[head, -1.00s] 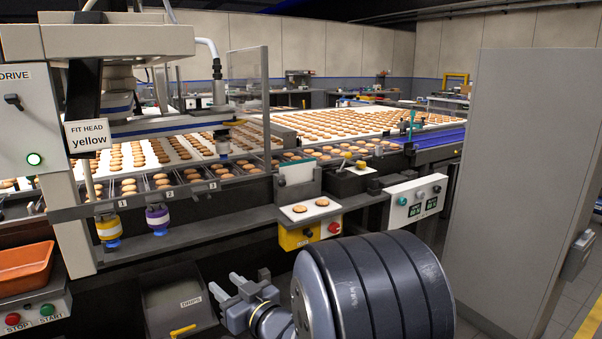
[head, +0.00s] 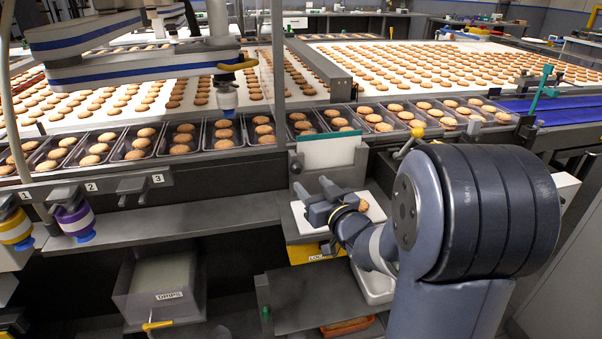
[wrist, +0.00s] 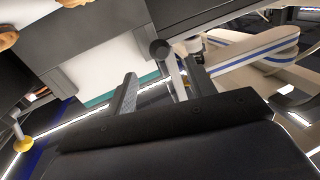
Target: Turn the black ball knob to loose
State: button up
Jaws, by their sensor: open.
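The black ball knob (wrist: 160,48) is a dark ball on a grey rod in the wrist view. In the head view a small dark knob (head: 297,164) shows at the left edge of the grey holder with the white-and-green card (head: 328,153). My gripper (head: 314,190) is open and empty, in front of this holder and over the white plate. In the wrist view my gripper's fingers (wrist: 163,88) point toward the holder. The ball appears between their directions, beyond the tips, and apart from them as far as I can tell.
A white plate (head: 297,217) with a biscuit lies under my gripper. A yellow ball lever (head: 417,132) stands to the right. Trays of biscuits (head: 185,138) line the conveyor edge behind. Yellow and purple nozzles (head: 75,221) hang at left. A DROPS bin (head: 150,300) stands below.

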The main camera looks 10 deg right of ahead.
aim_at(299, 171)
jog(key=x, duration=0.7)
jog(key=shift+c, duration=0.4)
jog(key=c, duration=0.9)
